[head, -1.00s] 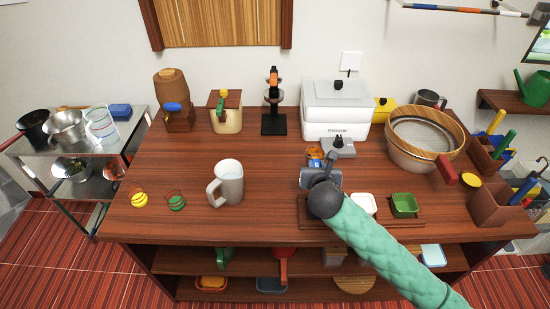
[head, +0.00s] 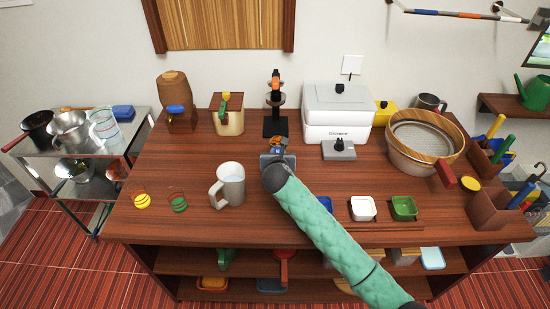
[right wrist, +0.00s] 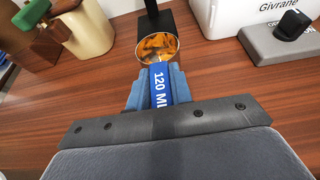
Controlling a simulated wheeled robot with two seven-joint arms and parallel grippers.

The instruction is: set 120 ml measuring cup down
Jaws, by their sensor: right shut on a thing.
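The 120 ml measuring cup has a blue handle marked "120 ML" (right wrist: 159,88) and a round metal bowl (right wrist: 157,48) with orange pieces in it, seen in the right wrist view. My right gripper (right wrist: 155,90) is shut on the handle, with a blue-grey finger on each side. In the head view the right gripper (head: 278,156) is over the middle of the wooden counter, and the cup (head: 277,144) shows just beyond it. Whether the cup's bottom touches the counter cannot be told. My left gripper is not in view.
A black stand (head: 275,120) is just behind the cup. A white mug (head: 229,184) stands to the left, and a grey scale (head: 338,151) to the right. Small square bowls (head: 362,208) are at the front right. Open counter lies between the mug and the wooden box (head: 228,118).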

